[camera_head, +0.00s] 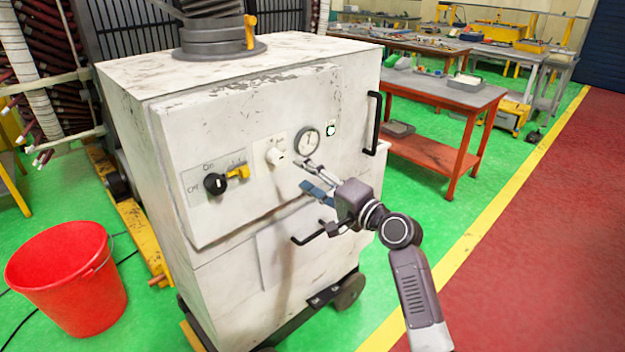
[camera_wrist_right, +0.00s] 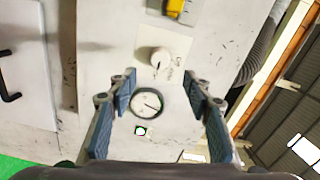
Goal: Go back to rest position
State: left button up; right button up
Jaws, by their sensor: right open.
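My right gripper (camera_head: 312,178) is open and empty in front of the white cabinet's panel, just below the gauge and the white knob. In the right wrist view its two blue-padded fingers (camera_wrist_right: 160,98) stand wide apart, with the round gauge (camera_wrist_right: 147,102) showing between them. The white knob (camera_wrist_right: 160,58) appears beyond the fingertips. In the head view the gauge (camera_head: 307,141) and white knob (camera_head: 277,155) are both uncovered. I cannot tell whether the fingers touch the panel. My left gripper is not in view.
The white cabinet (camera_head: 220,290) stands close ahead, with black handles (camera_head: 374,124), a black switch (camera_head: 215,184) and a yellow switch (camera_head: 238,172). A red bucket (camera_head: 68,280) is at the lower left. A red-framed workbench (camera_head: 440,160) stands behind. Open floor (camera_head: 540,250) lies to the right.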

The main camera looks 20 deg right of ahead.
jog(key=shift+v, duration=1)
